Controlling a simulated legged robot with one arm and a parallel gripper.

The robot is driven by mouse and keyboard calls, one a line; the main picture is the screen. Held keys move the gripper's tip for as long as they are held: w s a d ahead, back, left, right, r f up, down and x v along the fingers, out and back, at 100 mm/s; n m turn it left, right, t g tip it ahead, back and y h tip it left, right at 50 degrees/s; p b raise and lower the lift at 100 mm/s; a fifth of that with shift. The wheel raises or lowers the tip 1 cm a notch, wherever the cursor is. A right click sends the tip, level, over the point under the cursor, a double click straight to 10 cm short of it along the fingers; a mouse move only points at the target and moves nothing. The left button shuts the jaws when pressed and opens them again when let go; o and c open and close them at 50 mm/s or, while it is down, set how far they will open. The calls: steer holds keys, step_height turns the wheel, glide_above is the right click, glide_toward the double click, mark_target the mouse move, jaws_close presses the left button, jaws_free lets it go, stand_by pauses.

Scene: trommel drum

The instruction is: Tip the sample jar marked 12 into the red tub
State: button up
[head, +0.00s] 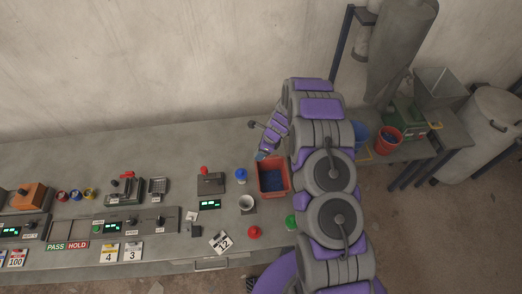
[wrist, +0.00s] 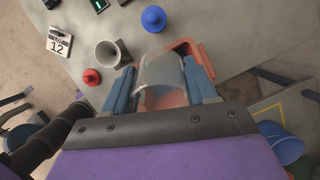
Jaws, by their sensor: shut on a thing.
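The red tub (head: 288,178) stands on the bench with its opening up and something blue inside; in the wrist view its rim (wrist: 184,47) shows just beyond my fingers. My gripper (head: 262,155) is above the tub's far left side. In the wrist view my gripper (wrist: 160,84) is shut on a clear jar (wrist: 160,72), held between two blue fingers over the tub. I see no number on the jar and cannot tell whether anything is in it. A card marked 12 (head: 221,242) lies at the bench's front; it also shows in the wrist view (wrist: 60,44).
A grey cup (head: 246,203), blue knob (head: 241,175), red knob (head: 254,232) and green knob (head: 291,221) stand near the tub. Control boxes and cards 4 and 3 (head: 132,254) are leftward. A red bucket (head: 387,140) stands on a side table at right.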

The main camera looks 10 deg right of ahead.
steer(key=shift+r, duration=0.15)
steer(key=shift+d+r+g+h+b, duration=0.15)
steer(key=shift+r+g+h, duration=0.15)
steer(key=shift+r+h, duration=0.8)
steer(key=shift+d+r+g+h+b, duration=0.15)
steer(key=shift+r+g+h, duration=0.25)
steer(key=shift+r, duration=1.2)
steer(key=shift+s+r+h, duration=0.1)
steer(key=shift+r+h, duration=0.15)
steer(key=shift+h, duration=0.05)
steer(key=s+a+r, duration=0.3)
steer(key=s+a, duration=0.1)
steer(key=s, duration=0.3)
